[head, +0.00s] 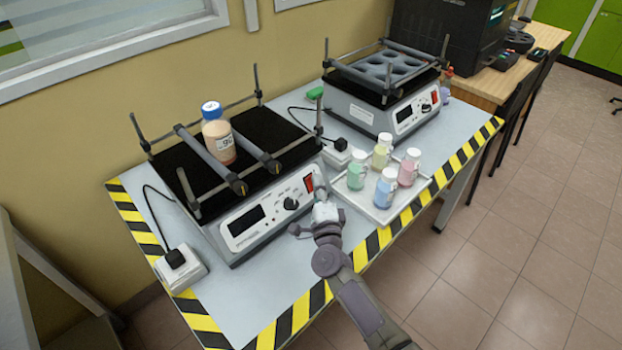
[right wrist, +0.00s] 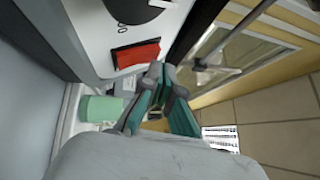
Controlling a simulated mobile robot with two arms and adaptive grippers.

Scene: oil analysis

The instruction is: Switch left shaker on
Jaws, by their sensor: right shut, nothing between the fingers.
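The left shaker (head: 262,222) stands on the table with a black platform and a white front panel with a dark display and a round knob (head: 291,203). Its red power switch (head: 309,183) is at the right end of the panel. A bottle with a blue cap (head: 217,133) stands on the platform between two bars. My right gripper (head: 322,196) is shut and empty, just in front of the red switch. In the right wrist view the fingertips (right wrist: 160,80) are close beside the switch (right wrist: 137,54); I cannot tell whether they touch it. My left gripper is not in view.
A second shaker (head: 384,117) with a round-holed rack stands at the back right. A white tray (head: 386,214) with several small colored bottles lies right of my gripper. Power sockets (head: 181,268) with cables sit on the table (head: 250,300), which has a striped edge.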

